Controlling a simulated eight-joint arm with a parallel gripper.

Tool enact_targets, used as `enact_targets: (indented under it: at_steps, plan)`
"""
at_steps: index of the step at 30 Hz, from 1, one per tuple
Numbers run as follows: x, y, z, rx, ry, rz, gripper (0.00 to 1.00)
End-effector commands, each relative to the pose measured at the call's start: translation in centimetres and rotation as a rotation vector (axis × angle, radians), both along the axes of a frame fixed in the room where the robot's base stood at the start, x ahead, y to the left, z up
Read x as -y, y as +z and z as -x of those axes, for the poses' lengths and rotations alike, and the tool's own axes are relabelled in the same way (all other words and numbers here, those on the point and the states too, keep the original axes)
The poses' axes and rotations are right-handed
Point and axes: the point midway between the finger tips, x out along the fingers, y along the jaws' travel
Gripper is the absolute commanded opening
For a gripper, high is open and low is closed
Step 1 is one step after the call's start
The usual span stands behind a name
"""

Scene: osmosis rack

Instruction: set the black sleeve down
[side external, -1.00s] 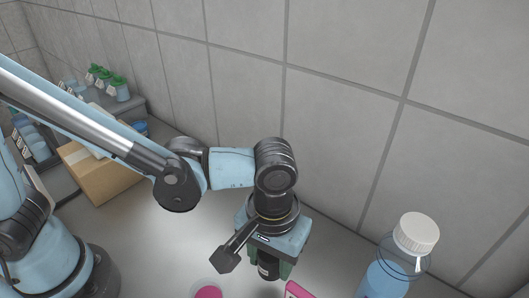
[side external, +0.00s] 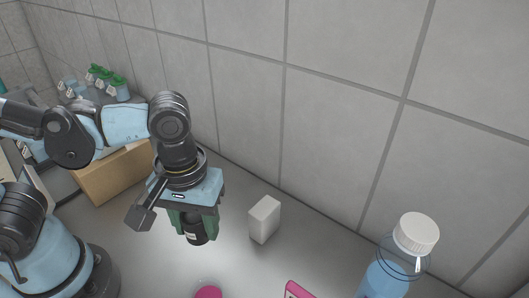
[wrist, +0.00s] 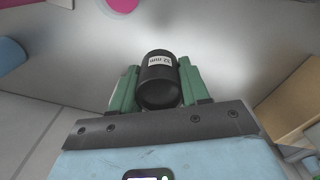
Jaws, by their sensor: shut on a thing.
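The black sleeve (side external: 195,232) is a short dark cylinder between the green fingers of my gripper (side external: 190,222).
A white box (side external: 264,219) stands right of my gripper. A cardboard box (side external: 112,172) is behind to the left. A pink disc (side external: 208,292) and a pink-edged item (side external: 297,291) lie at the front. A blue bottle with white cap (side external: 415,234) stands at right.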

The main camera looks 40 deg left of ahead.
Motion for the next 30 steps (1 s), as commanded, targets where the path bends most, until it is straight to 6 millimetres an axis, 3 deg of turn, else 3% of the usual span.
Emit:
enact_targets:
  at_steps: [7, 18, 30]
  plan:
    - [-2.1, -0.9, 1.4, 0.0, 0.072, 0.0, 0.16]
    - [-2.2, -4.3, 1.4, 0.0, 0.077, 0.0, 0.16]
    - [-2.2, -6.1, 1.4, 0.0, 0.076, 0.0, 0.16]
